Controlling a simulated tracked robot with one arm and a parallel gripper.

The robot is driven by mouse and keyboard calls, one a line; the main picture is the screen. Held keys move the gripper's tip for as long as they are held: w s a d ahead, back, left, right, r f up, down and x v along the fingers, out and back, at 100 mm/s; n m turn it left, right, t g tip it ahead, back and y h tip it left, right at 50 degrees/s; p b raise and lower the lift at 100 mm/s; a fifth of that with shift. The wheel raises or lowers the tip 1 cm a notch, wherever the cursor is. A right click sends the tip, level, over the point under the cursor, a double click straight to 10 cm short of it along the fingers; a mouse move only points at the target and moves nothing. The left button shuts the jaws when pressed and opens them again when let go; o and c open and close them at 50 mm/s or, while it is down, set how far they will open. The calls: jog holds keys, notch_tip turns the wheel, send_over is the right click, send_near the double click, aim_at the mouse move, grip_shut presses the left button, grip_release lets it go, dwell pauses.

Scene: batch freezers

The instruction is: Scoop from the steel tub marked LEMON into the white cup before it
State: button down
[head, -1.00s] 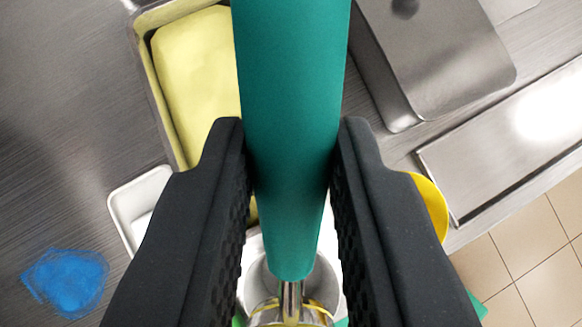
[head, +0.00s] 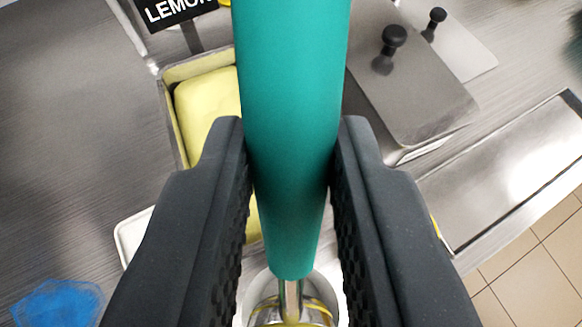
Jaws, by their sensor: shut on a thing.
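My gripper (head: 290,165) is shut on the green handle (head: 292,60) of a scoop. The scoop's steel head (head: 290,308) is at the bottom edge, with some yellow on it. The steel tub (head: 172,105) with pale yellow ice cream (head: 205,105) lies left of the handle, partly hidden by my gripper. A black sign (head: 172,10) reading LEMON, cut off at the top edge, stands behind it.
A steel-lidded tub (head: 415,95) with a black knob (head: 393,38) stands to the right. A steel tray (head: 515,170) lies at the counter's right edge, beyond which is tiled floor. A white dish (head: 130,235) and a blue crumpled item (head: 58,303) are at left.

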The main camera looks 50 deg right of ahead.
jog(key=shift+s+a+t+h+b, duration=0.4)
jog(key=shift+t+b, duration=0.1)
jog(key=shift+b, duration=0.9)
jog(key=shift+s+a+r+t+h+b, duration=0.3)
jog(key=shift+s+a+t+h+b, duration=0.15)
jog(key=shift+b, duration=0.8)
jog(key=shift+r+p, duration=0.2)
jog(key=shift+p, duration=0.75)
jog(key=shift+w+p, duration=0.15)
jog(key=shift+p, duration=0.25)
